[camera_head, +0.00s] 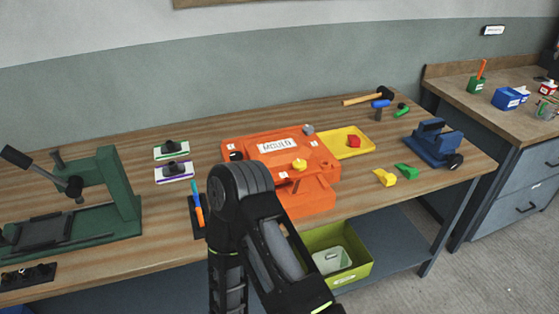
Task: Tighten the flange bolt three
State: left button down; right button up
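An orange mould (318,195) with a white name label (279,145) lies on the middle of the workbench. Small white tags sit near its corners, but I cannot read their numbers. A grey bolt-like piece (308,129) is at its back right corner, and a dark round piece (236,156) is at its left side. A yellow knob-like piece (299,165) is on its front part. I cannot tell which is flange bolt three. My dark arm bends in front of the mould and hides its front left. Neither gripper shows.
A yellow tray (364,149) holds a red piece. A blue vise (434,143) is at right, a hammer (366,97) behind, and a green press (118,195) at left. Yellow (384,178) and green (407,172) pieces lie near the front edge. A green bin (350,274) is below.

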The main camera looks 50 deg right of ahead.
aim_at(309, 130)
jog(key=z, duration=1.7)
